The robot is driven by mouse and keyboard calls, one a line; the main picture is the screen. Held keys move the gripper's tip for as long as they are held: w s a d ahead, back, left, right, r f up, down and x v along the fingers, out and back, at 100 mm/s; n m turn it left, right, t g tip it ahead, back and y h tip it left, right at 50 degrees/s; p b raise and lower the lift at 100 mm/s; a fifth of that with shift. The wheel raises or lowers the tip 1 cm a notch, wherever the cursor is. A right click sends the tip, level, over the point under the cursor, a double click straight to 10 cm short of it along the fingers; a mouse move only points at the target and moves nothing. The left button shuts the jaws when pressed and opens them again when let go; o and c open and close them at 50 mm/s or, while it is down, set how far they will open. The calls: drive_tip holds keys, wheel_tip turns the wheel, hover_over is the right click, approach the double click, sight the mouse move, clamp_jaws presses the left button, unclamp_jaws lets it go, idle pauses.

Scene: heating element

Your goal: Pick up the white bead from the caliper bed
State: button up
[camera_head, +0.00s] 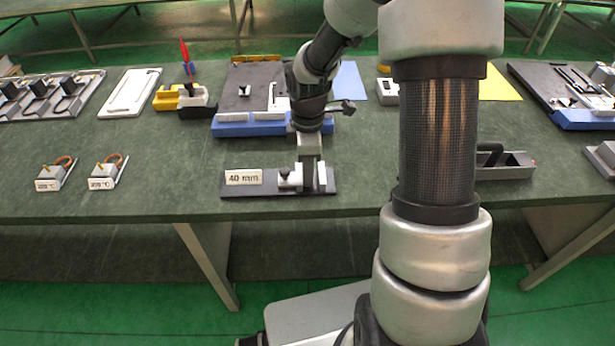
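The caliper bed (262,190) is a dark flat plate near the table's front edge, with a "40 mm" label (243,177) on its left part. A small white and grey block with a dark knob (288,176) stands on the bed right of the label. My gripper (310,182) points down at the right part of the bed, close beside this block. Pale parts show around the fingertips. I cannot tell the white bead apart from them at this size; it may be hidden by the gripper. Whether the fingers are open or shut is unclear.
A blue-edged dark board (240,125) lies behind the bed. Two small "°C" blocks (48,184) (102,183) stand at the left. A grey tray (505,172) is at the right, partly behind my arm. The table between the blocks and the bed is clear.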

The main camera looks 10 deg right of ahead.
clamp_jaws()
drive_tip(key=shift+r, duration=0.1)
